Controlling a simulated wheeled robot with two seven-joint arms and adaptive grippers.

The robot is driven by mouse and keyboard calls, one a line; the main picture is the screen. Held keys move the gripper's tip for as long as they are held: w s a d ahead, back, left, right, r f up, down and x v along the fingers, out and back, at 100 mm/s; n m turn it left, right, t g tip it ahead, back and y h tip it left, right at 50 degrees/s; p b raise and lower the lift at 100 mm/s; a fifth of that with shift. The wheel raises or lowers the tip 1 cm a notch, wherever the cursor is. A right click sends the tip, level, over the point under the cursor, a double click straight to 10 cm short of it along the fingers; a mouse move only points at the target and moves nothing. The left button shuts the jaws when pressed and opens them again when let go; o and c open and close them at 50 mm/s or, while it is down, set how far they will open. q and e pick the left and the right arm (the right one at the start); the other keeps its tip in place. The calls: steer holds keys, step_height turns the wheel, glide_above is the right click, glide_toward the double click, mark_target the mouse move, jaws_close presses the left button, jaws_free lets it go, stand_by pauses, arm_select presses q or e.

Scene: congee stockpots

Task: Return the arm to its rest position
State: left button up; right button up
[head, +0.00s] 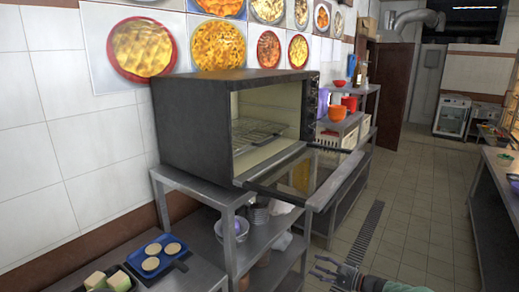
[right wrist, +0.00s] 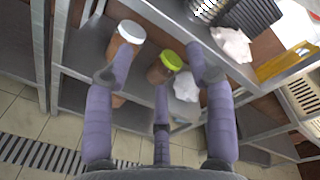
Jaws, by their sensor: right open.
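My right gripper (head: 332,270) shows at the bottom edge of the head view, right of centre, in front of the shelving and over the tiled floor. In the right wrist view its purple fingers (right wrist: 160,75) are spread apart with nothing between them. Beyond them are the lower shelves with jars. My right forearm comes in from the bottom right of the head view. My left gripper is not in view.
A dark oven (head: 200,118) stands on a metal table, its door (head: 318,180) lowered and open above my right gripper. A jar with a white lid (right wrist: 131,32) and a jar with a yellow-green lid (right wrist: 171,61) stand on a shelf. The aisle floor (head: 420,215) is clear.

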steer(key=s+a+f+n+g+h+p, duration=0.1)
steer(key=s+a+f+g+h, duration=0.3)
steer(key=s+f, duration=0.7)
steer(key=s+a+f+n+g+h, duration=0.15)
steer(key=s+a+f+g, duration=0.35)
steer(key=s+f, duration=0.7)
steer(key=s+a+n+h, duration=0.2)
steer(key=s+n, duration=0.1)
steer(key=s, duration=0.7)
steer(key=s+a+n+h+p, duration=0.1)
steer(key=s+n, duration=0.3)
steer(key=s, duration=0.7)
steer(key=shift+s+a+g+h+p, duration=0.3)
steer(key=shift+a+h, duration=0.2)
steer(key=shift+h, duration=0.15)
steer(key=shift+f, duration=0.1)
